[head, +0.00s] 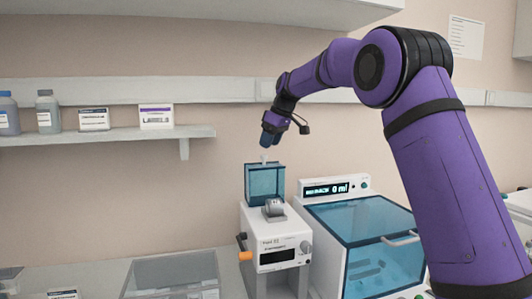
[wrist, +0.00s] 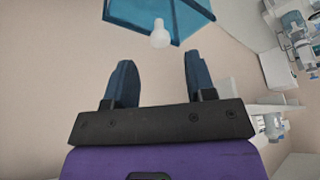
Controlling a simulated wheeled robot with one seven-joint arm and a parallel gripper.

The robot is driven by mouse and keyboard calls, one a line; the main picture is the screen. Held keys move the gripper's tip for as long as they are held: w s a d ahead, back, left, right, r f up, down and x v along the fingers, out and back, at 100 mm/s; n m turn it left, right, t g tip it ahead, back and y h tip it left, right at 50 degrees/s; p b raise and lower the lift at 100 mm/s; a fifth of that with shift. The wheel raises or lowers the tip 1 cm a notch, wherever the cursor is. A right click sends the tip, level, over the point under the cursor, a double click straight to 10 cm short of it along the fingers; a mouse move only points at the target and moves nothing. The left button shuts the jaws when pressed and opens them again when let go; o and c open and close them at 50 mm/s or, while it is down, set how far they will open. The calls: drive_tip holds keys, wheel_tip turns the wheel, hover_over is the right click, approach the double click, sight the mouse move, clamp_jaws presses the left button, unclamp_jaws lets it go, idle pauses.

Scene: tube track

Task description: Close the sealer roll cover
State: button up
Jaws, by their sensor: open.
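The sealer (head: 275,252) is a white box on the bench with a small display and a knob. Its roll cover (head: 264,184) is a blue see-through box standing up at the back of the sealer's top, and the grey roll (head: 273,209) shows uncovered in front of it. A small white knob sits on the cover's upper end; the cover (wrist: 185,18) and knob (wrist: 159,36) also show in the wrist view. My gripper (head: 266,146) is just above the knob, fingers pointing down. In the wrist view my gripper (wrist: 158,58) is open and empty, with the knob ahead, roughly centred between the fingertips.
A white machine with a blue lid (head: 365,232) and lit display stands close to the sealer's right. A clear bin (head: 172,276) is at front left. An orange-tipped lever (head: 244,256) sticks out of the sealer's left side. A shelf (head: 100,135) with bottles and boxes is on the wall.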

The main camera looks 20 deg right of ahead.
drive_tip(key=shift+x, duration=2.15)
clamp_jaws()
